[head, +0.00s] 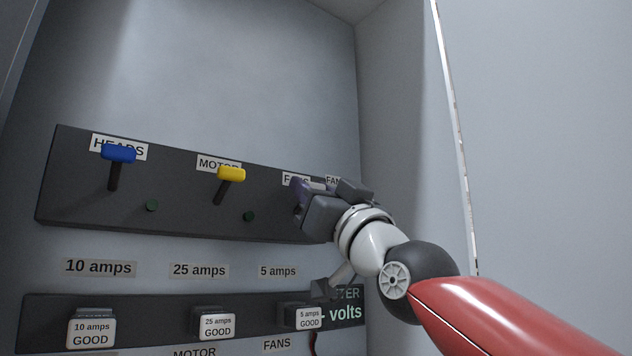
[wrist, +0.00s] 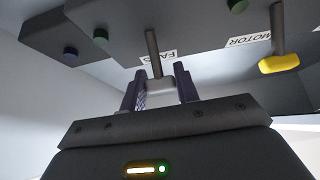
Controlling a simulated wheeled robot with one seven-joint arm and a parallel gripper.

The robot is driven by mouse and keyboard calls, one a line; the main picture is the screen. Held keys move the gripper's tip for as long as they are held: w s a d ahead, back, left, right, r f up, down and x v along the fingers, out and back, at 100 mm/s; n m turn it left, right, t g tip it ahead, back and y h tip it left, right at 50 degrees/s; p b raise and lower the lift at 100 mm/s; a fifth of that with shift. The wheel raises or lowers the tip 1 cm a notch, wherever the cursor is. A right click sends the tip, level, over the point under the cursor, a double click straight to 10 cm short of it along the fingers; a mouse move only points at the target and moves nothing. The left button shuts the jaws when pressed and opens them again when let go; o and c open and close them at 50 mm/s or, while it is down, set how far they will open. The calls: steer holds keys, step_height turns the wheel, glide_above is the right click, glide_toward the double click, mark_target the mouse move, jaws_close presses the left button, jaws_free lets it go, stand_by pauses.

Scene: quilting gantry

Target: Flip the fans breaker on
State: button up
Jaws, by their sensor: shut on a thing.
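The fans breaker is a dark stem (wrist: 153,52) with a white handle (wrist: 158,86), seen in the wrist view beside the FANS label (wrist: 158,58). My gripper (wrist: 160,90) is shut on that handle, with one purple-grey finger on each side of it. In the head view my gripper (head: 303,195) is at the right part of the dark breaker panel (head: 180,205) and hides the fans lever and part of its label. I cannot tell from these views whether the fans lever is up or down.
To the left are the yellow-handled MOTOR lever (head: 231,174) and the blue-handled HEADS lever (head: 118,154), both with handles at the top of their stems. Below is a strip with fuse blocks marked GOOD (head: 92,332). The cabinet's side wall (head: 400,120) is close on the right.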

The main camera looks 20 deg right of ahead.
steer(key=shift+r, duration=0.1)
steer(key=o, duration=1)
steer(key=b+v, duration=0.3)
steer(key=v, duration=0.4)
steer(key=shift+s+d+f, duration=0.1)
steer(key=shift+s+f, duration=0.15)
steer(key=shift+s, duration=0.05)
